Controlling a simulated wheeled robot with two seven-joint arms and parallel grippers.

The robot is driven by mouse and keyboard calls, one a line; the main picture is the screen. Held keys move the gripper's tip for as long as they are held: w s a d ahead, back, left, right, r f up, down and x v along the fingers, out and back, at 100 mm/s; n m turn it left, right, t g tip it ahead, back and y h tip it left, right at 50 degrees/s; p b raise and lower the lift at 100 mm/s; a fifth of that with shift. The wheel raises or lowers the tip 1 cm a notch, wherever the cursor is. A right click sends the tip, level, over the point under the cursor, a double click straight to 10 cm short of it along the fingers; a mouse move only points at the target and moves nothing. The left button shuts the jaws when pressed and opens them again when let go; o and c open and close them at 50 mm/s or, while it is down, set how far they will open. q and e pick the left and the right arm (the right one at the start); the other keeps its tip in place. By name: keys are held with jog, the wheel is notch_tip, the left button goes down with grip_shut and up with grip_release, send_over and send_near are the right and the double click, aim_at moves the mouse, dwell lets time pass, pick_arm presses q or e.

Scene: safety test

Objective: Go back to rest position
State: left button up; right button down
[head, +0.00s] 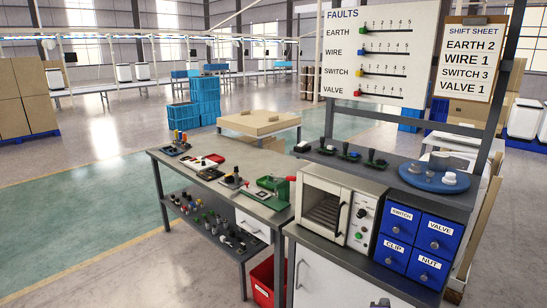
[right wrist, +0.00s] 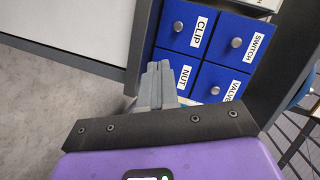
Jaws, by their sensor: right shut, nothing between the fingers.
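My right gripper (head: 380,303) shows only as a small tip at the bottom edge of the head view, in front of the bench with the blue drawers. In the right wrist view its grey fingers (right wrist: 158,68) are together and empty. Beyond them are the blue drawers (right wrist: 215,50), labelled CLIP, SWITCH, NUT and VALVE, all closed. I cannot tell the gap between the fingertips and the drawers. In the head view the drawer block (head: 412,245) stands at the right end of the bench. My left gripper is not in view.
A white oven (head: 340,205) stands beside the drawers, above a white cabinet front (head: 325,280). A grey table (head: 215,180) with small tools is to the left. A blue turntable (head: 435,178) and a FAULTS board (head: 385,25) are behind. Open floor (head: 80,220) lies left.

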jog(key=s+a+f+n+g+y+p, duration=0.1)
jog(key=s+a+f+n+g+y, duration=0.15)
jog(key=s+a+f+n, duration=0.35)
jog(key=s+a+f+n+g+y, duration=0.1)
jog(key=a+f+g+y, duration=0.15)
jog(key=f, duration=0.45)
jog(key=s+a+f+n+g+y+p, duration=0.1)
jog(key=s+a+f+n+y, duration=0.25)
jog(key=a+f, duration=0.3)
jog(key=s+a+f+n+g+y, duration=0.1)
jog(key=s+a+f+n+g, duration=0.2)
jog(key=s, duration=0.5)
jog(key=s+a+f+n+g+y+p, duration=0.1)
jog(key=s+a+f+n+g+y, duration=0.1)
jog(key=s, duration=0.7)
jog(key=a+f+n+g, duration=0.1)
jog(key=a+n, duration=0.1)
jog(key=a, duration=0.1)
jog(key=shift+f, duration=0.2)
